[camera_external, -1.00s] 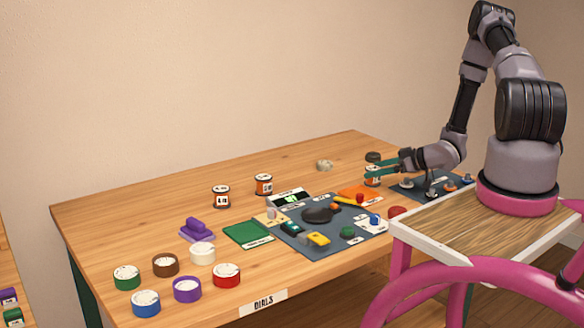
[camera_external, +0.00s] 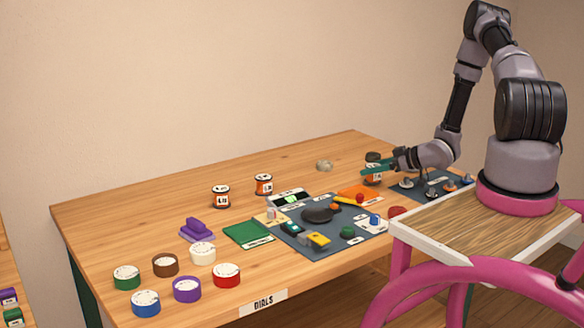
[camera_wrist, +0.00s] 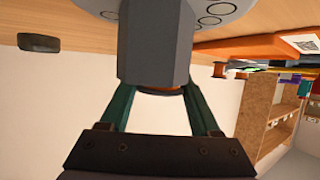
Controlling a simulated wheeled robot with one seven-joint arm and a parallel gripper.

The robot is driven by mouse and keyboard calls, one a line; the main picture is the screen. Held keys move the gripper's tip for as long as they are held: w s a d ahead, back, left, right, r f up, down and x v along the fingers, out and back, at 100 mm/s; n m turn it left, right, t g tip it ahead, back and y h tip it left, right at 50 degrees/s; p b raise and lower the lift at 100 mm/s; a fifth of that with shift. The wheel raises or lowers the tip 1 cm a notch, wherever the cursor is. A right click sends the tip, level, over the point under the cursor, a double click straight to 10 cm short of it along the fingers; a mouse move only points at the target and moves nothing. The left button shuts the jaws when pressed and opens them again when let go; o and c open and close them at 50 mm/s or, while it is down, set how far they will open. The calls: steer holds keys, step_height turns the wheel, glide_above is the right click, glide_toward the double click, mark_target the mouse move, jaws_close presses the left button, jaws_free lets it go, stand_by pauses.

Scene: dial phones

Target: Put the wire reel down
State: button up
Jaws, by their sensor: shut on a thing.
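The wire reel (camera_external: 373,178) is upright at the right part of the table, with a dark top, a white label and an orange band. My gripper (camera_external: 376,170) reaches it from the right, its green fingers level and shut on the reel. The reel appears to stand on the table; its base is too small to judge contact. In the wrist view my green fingers (camera_wrist: 160,92) converge on an orange-brown rim, and a grey faceted post hides most of what is between them.
Two similar reels (camera_external: 221,196) (camera_external: 264,184) stand further left. A dark panel with grey knobs (camera_external: 430,186) lies just right of the held reel, below my wrist. A grey post (camera_wrist: 157,45) is close to the wrist camera. The back-left table is clear.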

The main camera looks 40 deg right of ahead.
mark_target(373, 166)
step_height(373, 166, up, 8)
steer(key=shift+f, duration=0.1)
steer(key=w+a+r+n+g+y, duration=0.2)
steer(key=w+a+n+g+y, duration=0.3)
steer(key=w+a, duration=0.9)
steer(key=shift+n+t, duration=0.3)
steer(key=shift+n, duration=0.1)
steer(key=f, duration=0.2)
steer(key=a+f, duration=0.1)
steer(key=f, duration=0.1)
steer(key=a+f, duration=0.1)
steer(key=f, duration=0.1)
steer(key=shift+a+f, duration=0.1)
steer(key=shift+f, duration=2.1)
steer(key=shift+f, duration=0.15)
steer(key=o, duration=1.4)
steer(key=shift+o, duration=0.2)
